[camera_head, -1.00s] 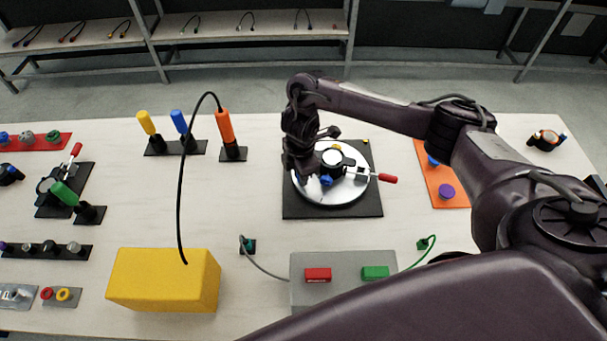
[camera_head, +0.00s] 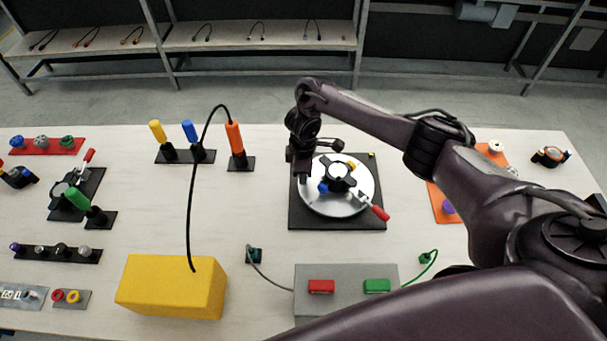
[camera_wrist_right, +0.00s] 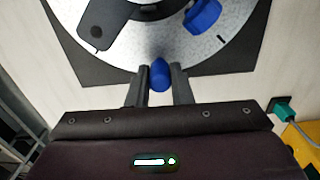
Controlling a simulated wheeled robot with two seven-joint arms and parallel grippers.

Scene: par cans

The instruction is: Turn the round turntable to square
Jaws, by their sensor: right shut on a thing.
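The round turntable (camera_head: 350,205) is a pale disc on a square black base (camera_head: 305,220). On it stands a black clamp (camera_head: 339,178) whose red-tipped handle (camera_head: 379,212) points to the lower right, over the base. A blue part (camera_head: 323,187) is also on the disc, and shows in the right wrist view (camera_wrist_right: 203,17). My right gripper (camera_head: 303,174) is at the disc's left edge. In the wrist view its fingers (camera_wrist_right: 159,78) are shut on a blue peg (camera_wrist_right: 160,75) at the disc's rim. How the peg joins the disc is hidden. My left gripper is out of view.
A grey box with red and green buttons (camera_head: 346,277) and a yellow block (camera_head: 165,287) stand at the front. Colored upright handles (camera_head: 235,140) stand left of the turntable, an orange board (camera_head: 440,205) right.

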